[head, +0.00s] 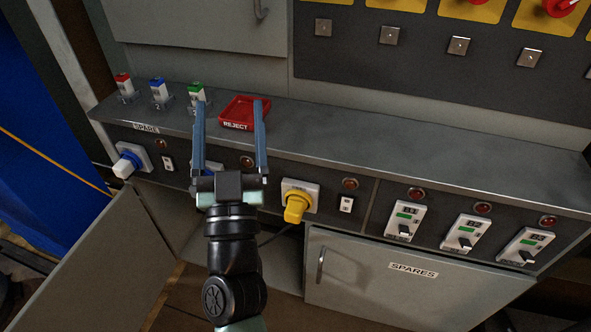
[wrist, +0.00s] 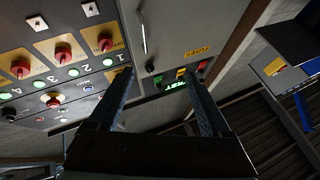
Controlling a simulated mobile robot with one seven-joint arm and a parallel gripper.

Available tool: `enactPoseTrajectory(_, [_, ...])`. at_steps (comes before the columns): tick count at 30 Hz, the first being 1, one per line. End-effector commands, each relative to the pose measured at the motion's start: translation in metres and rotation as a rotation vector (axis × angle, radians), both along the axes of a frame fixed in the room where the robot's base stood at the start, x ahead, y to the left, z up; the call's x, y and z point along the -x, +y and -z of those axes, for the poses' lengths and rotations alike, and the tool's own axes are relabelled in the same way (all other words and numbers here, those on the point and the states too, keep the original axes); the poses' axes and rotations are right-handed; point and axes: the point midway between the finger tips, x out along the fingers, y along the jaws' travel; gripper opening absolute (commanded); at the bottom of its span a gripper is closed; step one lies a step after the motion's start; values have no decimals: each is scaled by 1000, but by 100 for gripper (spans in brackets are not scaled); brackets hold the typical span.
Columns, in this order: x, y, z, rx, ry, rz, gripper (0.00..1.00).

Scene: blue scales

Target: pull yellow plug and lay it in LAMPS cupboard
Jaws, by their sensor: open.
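The yellow plug (head: 296,208) sits in a white socket on the front panel, right of my gripper, with a dark cable below it. My gripper (head: 230,103) is open and empty, fingers pointing up and away over the front edge of the ledge. It is apart from the yellow plug; its fingers also show in the wrist view (wrist: 158,80). An open cupboard (head: 187,215) lies below the panel, partly hidden by my arm, its door (head: 105,265) swung out to the left. No LAMPS label is readable. The yellow plug is not seen in the wrist view.
A red REJECT tray (head: 245,112) lies on the ledge near the fingertips. Small red, blue and green-topped parts (head: 159,93) stand left. A blue-and-white plug (head: 130,162) is at the panel's left. The SPARES cupboard door (head: 360,285) is shut. Switches (head: 467,235) line the right.

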Motion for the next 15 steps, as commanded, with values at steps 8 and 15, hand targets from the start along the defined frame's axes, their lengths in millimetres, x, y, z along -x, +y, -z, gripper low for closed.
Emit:
enactPoseTrajectory(8, [24,-33,176,-27,362,253,82])
enactPoseTrajectory(15, [56,-54,246,8,525,377,82])
